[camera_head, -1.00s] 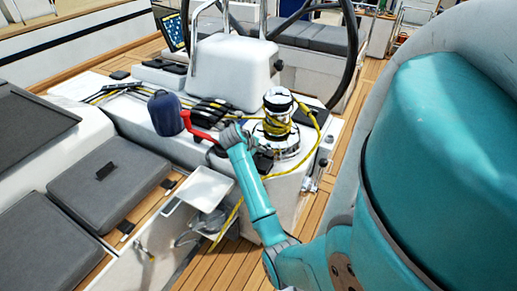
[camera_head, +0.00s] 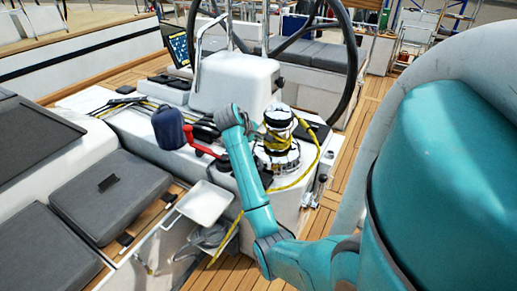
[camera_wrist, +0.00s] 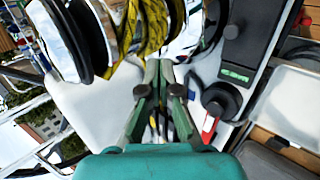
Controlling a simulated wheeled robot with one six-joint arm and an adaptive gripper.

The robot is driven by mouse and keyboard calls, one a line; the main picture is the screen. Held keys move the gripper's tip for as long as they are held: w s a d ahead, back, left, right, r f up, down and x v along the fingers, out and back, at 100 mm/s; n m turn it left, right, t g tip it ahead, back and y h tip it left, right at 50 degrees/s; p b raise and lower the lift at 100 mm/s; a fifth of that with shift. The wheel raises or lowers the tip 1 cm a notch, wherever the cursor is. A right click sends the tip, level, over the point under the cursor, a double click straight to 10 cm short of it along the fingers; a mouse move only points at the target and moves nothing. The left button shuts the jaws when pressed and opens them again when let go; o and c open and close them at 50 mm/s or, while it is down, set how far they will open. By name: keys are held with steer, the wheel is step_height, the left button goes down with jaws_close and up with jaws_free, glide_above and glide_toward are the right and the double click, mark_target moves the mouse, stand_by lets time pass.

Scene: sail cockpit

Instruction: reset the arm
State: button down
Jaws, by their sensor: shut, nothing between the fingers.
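My gripper (camera_wrist: 161,72) shows in the wrist view, with its two green fingers together and nothing between them. In the head view my teal arm rises from the lower right, and its end stands over the console near the winch; the fingers cannot be made out there. The silver winch (camera_head: 279,118), wound with yellow rope (camera_head: 276,141), is just right of the arm's end. In the wrist view the roped winch is at the top, beyond the fingertips; I cannot tell the gap.
A white pedestal (camera_head: 235,83) and black steering wheel (camera_head: 350,60) are behind. Grey cushions (camera_head: 108,190) lie at left.

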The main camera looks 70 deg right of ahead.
steer(key=shift+r, duration=0.75)
steer(key=w+a+f+n+t+h, duration=0.1)
steer(key=w+a+f+n+t, duration=0.35)
steer(key=a+f, duration=1.2)
steer(key=s+a+f+t+y, duration=0.1)
steer(key=a+f+t, duration=0.2)
steer(key=a, duration=0.7)
steer(key=a+f+t+y, duration=0.1)
steer(key=a+f+t, duration=0.2)
steer(key=a, duration=0.6)
steer(key=s+a+r+t+y, duration=0.3)
steer(key=s+a+r, duration=0.1)
steer(key=s+a, duration=0.5)
steer(key=s+a+r+t+y, duration=0.2)
steer(key=s+a+r, duration=0.4)
steer(key=a, duration=0.5)
steer(key=s+a+r+m+t+y, duration=0.1)
steer(key=s+a+r+t+y, duration=0.1)
steer(key=s+r, duration=0.4)
steer(key=shift+s+a+r, duration=0.35)
steer(key=shift+s+a, duration=0.05)
steer(key=shift+s, duration=0.4)
